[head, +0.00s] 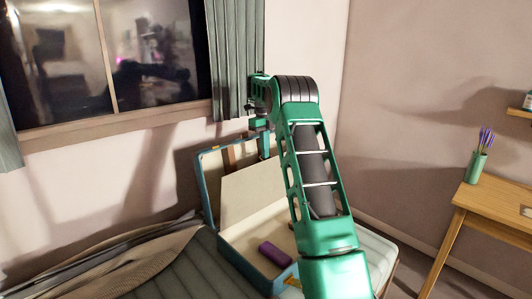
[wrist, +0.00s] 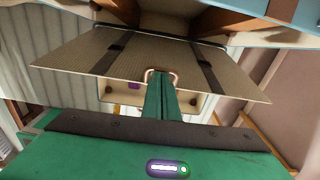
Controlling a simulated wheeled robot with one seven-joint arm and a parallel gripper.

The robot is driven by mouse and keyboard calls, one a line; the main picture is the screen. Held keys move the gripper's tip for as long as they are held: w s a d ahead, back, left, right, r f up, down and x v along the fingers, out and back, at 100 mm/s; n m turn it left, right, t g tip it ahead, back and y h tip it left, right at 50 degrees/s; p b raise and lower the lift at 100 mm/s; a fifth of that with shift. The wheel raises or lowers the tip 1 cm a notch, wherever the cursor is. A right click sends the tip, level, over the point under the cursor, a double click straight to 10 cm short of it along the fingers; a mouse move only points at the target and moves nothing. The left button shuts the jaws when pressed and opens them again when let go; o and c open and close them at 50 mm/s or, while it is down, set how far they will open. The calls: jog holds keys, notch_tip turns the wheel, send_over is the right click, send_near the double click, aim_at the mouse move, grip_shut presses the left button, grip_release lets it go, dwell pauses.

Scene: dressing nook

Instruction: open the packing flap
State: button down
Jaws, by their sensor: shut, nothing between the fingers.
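An open suitcase (head: 228,243) with a teal rim lies on the bed, its lid (head: 205,180) standing up at the back. The packing flap (head: 250,192) is a beige panel, standing tilted up inside the case in front of the lid. In the wrist view the flap (wrist: 140,52) spans the picture, with two dark straps and a copper loop handle (wrist: 150,73) near its edge. My gripper (head: 264,150) is shut. In the wrist view my gripper's fingertips (wrist: 160,77) are at the loop; I cannot tell whether they touch it. The arm hides part of the case.
A purple item (head: 275,254) lies in the case; it shows partly in the wrist view (wrist: 133,86). A grey-brown blanket (head: 130,262) lies on the bed at left. A wooden desk (head: 490,207) with a green vase (head: 476,167) stands at right. A window and curtain are behind.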

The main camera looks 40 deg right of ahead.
jog(key=shift+r, duration=0.1)
dwell(0.3)
notch_tip(320, 180, up, 11)
jog(key=shift+w, duration=0.4)
